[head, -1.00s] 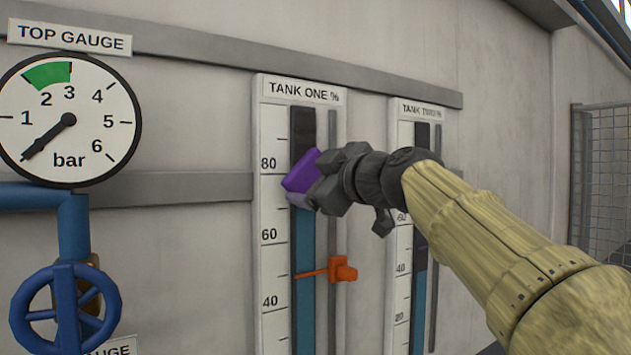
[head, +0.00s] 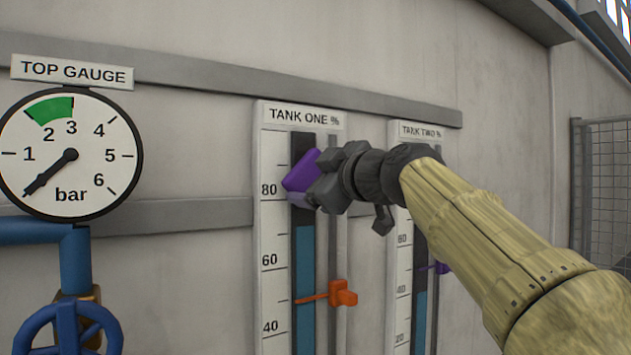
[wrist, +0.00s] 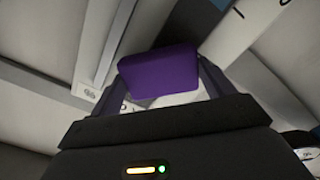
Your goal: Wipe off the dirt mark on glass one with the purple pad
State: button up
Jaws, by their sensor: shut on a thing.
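Glass one (head: 305,250) is the tall narrow gauge tube on the plate labelled TANK ONE %, dark above and blue below. My gripper (head: 318,182) is shut on the purple pad (head: 300,172). In the head view the pad lies over the glass a little above the 80 mark; I cannot tell whether it touches. In the wrist view the purple pad (wrist: 160,72) sits between the two fingers. I see no distinct dirt mark on the bare parts of the glass; the stretch behind the pad is hidden.
An orange pointer (head: 342,294) sticks out beside glass one below my gripper. The TANK TWO % plate (head: 402,290) stands to the right, partly behind my arm, with a purple pointer (head: 440,268). A round gauge (head: 70,155) and blue valve wheel (head: 65,335) are at left.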

aim_at(313, 156)
jog(key=shift+r, duration=0.3)
jog(key=shift+r, duration=1.55)
jog(key=shift+a+r+p, duration=0.1)
jog(key=shift+r+p, duration=0.2)
jog(key=shift+r, duration=1.3)
jog(key=shift+f+b, duration=1.65)
